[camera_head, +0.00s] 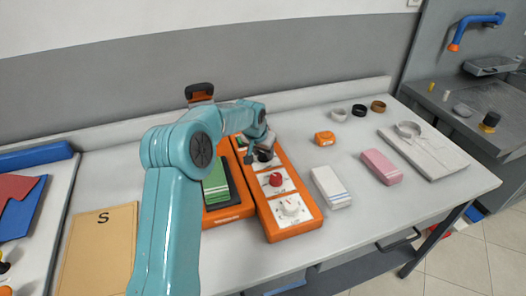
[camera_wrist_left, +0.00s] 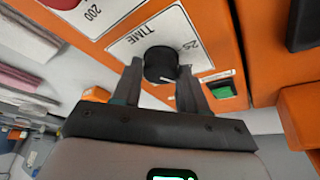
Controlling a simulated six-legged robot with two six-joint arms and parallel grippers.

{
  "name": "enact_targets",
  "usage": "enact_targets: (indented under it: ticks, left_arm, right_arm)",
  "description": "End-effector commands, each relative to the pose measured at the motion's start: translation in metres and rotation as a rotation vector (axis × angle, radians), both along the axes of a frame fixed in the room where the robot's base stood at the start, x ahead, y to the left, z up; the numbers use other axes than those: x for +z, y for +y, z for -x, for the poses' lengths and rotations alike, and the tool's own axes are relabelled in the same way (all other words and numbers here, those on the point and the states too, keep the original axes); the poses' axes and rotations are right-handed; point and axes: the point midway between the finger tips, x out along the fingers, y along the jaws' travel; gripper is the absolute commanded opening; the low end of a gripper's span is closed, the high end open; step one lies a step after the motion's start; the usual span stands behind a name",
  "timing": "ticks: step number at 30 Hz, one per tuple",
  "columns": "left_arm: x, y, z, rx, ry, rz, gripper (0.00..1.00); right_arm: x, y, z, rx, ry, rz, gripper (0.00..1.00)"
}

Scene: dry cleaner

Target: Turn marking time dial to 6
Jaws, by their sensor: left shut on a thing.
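The orange control panel (camera_head: 283,234) lies on the white table with several dials in a row. Its far dial is the black time dial (camera_head: 265,156), next to the word TIME in the left wrist view (camera_wrist_left: 160,63). My left gripper (camera_wrist_left: 160,78) is shut on this dial, with one dark finger on each side. In the head view my left gripper (camera_head: 259,148) comes down over the far end of the panel and partly hides the dial. The dial's pointer and most of its scale are hidden, so its setting cannot be read. My right gripper is not in view.
A red dial (camera_head: 276,180) and a white dial (camera_head: 290,206) sit nearer on the panel. A green lit switch (camera_wrist_left: 221,91) is beside the time dial. Folded white (camera_head: 331,187) and pink cloths (camera_head: 381,166) lie right.

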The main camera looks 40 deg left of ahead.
Motion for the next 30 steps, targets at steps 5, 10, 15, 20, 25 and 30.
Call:
enact_targets:
  ticks: [5, 10, 15, 20, 25, 30]
  left_arm:
    - [0.000, 0.000, 0.000, -0.031, -0.001, 0.000, 0.12]
    - [0.000, 0.001, 0.000, -0.115, 0.000, 0.001, 0.12]
    - [0.001, 0.002, 0.000, -0.251, -0.002, 0.001, 0.12]
    - [0.000, 0.003, -0.001, -0.401, -0.003, 0.001, 0.12]
    - [0.000, 0.004, -0.001, -0.562, -0.003, 0.000, 0.12]
    - [0.001, 0.004, -0.001, -0.715, -0.003, 0.000, 0.12]
  right_arm:
    - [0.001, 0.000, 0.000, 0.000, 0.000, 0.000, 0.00]
    - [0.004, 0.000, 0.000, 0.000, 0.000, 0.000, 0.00]
    - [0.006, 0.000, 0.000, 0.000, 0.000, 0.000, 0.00]
    - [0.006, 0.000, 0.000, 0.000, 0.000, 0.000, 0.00]
    - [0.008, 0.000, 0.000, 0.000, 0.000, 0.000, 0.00]
    - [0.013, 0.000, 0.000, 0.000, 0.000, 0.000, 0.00]
